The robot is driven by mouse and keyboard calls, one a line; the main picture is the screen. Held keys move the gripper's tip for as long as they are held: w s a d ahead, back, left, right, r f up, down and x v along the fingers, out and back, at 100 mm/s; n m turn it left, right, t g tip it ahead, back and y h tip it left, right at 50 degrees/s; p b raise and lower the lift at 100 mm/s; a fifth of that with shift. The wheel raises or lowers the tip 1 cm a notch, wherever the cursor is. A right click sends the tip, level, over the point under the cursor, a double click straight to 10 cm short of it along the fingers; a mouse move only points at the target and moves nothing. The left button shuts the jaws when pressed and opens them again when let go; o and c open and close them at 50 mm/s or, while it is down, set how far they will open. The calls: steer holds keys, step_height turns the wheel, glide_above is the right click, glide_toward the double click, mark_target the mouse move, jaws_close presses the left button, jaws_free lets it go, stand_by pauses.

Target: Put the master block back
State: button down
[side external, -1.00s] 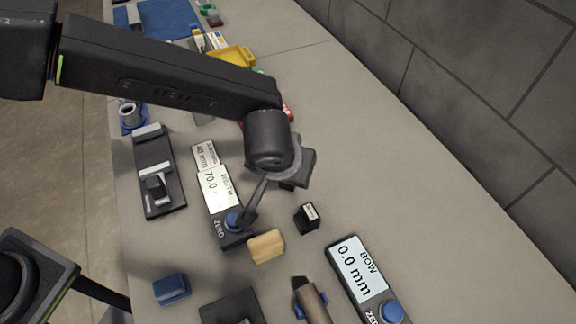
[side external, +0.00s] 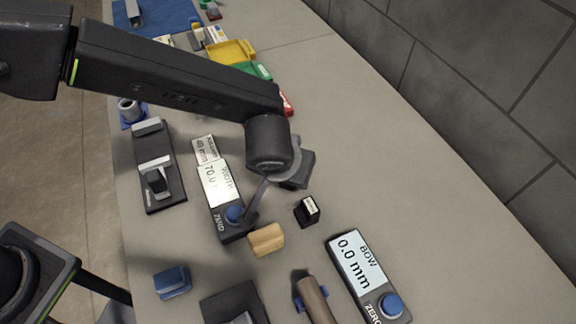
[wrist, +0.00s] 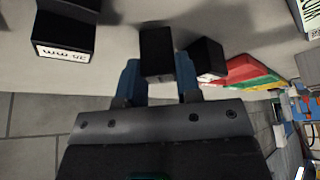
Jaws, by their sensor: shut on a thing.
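In the wrist view, my gripper (wrist: 159,78) has its blue fingers on either side of a plain dark block (wrist: 157,52) and is shut on it. I take this for the master block; no label shows on its visible face. In the side view, my gripper (side external: 296,172) hangs to the right of the WIDTH gauge (side external: 222,200), which has a grey screen, a blue ZERO button and a label plate (side external: 205,149) at its far end. There the wrist hides most of the fingers and their load.
A small black labelled block (side external: 307,210) stands on the table near my gripper. A tan block (side external: 267,240), the BOW gauge (side external: 365,277) and a blue block (side external: 172,281) lie nearer. A black slide fixture (side external: 158,170) is left. Yellow tray (side external: 232,52) is behind.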

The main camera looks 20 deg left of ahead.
steer(key=shift+f, duration=0.5)
stand_by(0.5)
steer(key=c, duration=0.7)
jaws_free()
steer(key=shift+c, duration=0.2)
steer(key=v, duration=1.3)
steer(key=shift+s+r, duration=0.2)
steer(key=shift+r, duration=0.15)
